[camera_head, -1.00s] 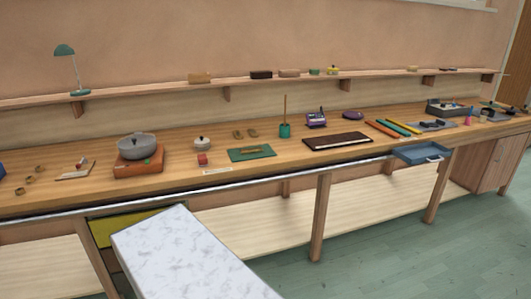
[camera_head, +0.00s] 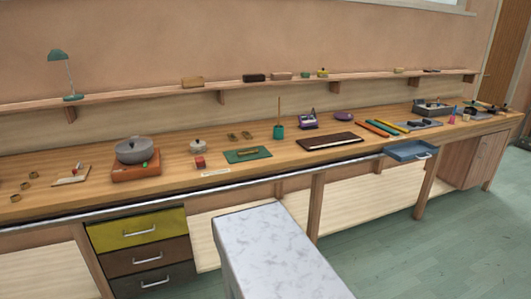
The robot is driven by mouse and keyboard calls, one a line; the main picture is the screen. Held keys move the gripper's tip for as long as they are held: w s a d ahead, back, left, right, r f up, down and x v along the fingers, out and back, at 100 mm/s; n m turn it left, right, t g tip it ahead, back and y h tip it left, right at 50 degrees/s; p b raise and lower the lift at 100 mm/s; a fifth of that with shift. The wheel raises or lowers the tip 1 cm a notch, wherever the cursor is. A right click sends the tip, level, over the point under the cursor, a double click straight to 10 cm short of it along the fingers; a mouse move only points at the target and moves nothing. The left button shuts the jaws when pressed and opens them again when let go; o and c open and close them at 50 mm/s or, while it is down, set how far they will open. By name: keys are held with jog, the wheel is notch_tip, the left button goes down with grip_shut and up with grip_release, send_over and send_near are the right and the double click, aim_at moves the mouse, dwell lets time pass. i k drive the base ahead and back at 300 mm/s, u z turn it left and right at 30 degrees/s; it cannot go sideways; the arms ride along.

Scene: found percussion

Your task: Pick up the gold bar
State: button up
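A small dull-gold bar (camera_head: 247,154) lies on a dark green mat (camera_head: 232,158) near the middle of the long wooden bench. It looks thin and lies flat. At this size I cannot be sure it is the gold bar of the task. A yellow strip (camera_head: 388,125) also lies further right, beside orange and green strips. My gripper is not in view.
A dark board (camera_head: 330,142) lies to the right. A blue drawer (camera_head: 411,152) sticks out. A white marbled block (camera_head: 275,250) fills the foreground.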

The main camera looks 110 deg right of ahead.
aim_at(241, 153)
jog(key=u, duration=0.8)
jog(key=k, duration=0.15)
jog(key=z, duration=2.45)
jog(key=k, duration=0.2)
jog(key=z, duration=1.35)
jog(key=k, duration=0.65)
jog(key=u, duration=0.35)
jog(key=i, duration=1)
jog(key=u, duration=0.15)
